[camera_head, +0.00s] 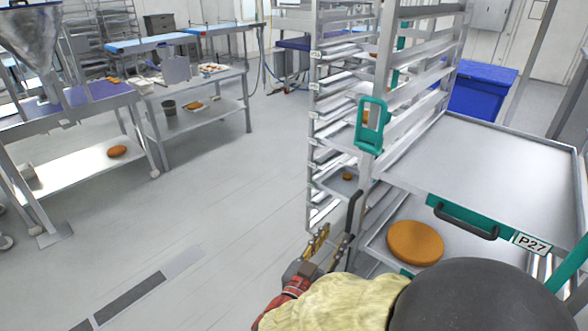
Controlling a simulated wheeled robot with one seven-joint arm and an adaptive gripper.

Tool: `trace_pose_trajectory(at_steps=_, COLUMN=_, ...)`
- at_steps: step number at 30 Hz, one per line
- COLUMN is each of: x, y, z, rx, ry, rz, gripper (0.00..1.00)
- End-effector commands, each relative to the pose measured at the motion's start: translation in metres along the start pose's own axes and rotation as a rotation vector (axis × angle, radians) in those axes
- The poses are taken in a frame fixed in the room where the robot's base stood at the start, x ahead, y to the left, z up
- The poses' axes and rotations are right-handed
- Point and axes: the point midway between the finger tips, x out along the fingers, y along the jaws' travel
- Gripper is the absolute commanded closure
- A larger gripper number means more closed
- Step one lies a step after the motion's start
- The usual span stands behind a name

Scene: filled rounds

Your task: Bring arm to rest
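My gripper (334,243) is low at the centre right, just left of the tray rack. Its two gold-coloured fingers stand apart, with nothing visible between them. My red-and-beige wrist and dark arm link come in from the bottom right and hide part of the rack's lower front. The rack (372,185) is a tall metal frame with several tray levels. A black upright handle (354,212) shows close to the right of the gripper; I cannot tell whether they touch.
An empty grey tray (500,165) labelled P27 juts from the rack at right. A round orange-brown item (415,242) lies on the tray below. A blue bin (480,88) stands behind. Worktables (200,95) line the left. The floor (220,190) between is clear.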

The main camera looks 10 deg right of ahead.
Motion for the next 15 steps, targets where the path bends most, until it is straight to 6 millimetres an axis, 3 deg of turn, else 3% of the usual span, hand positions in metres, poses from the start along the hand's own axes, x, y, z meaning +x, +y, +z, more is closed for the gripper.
trace_pose_trajectory(at_steps=4, x=-0.001, y=-0.008, z=0.015, rx=0.032, ry=-0.054, rz=-0.029, gripper=0.70)
trace_pose_trajectory(at_steps=8, x=-0.009, y=-0.042, z=0.054, rx=0.058, ry=-0.204, rz=-0.159, gripper=0.70)
trace_pose_trajectory(at_steps=12, x=-0.042, y=-0.091, z=0.100, rx=0.065, ry=-0.419, rz=-0.364, gripper=0.70)
trace_pose_trajectory(at_steps=15, x=-0.075, y=-0.120, z=0.117, rx=0.061, ry=-0.565, rz=-0.507, gripper=0.70)
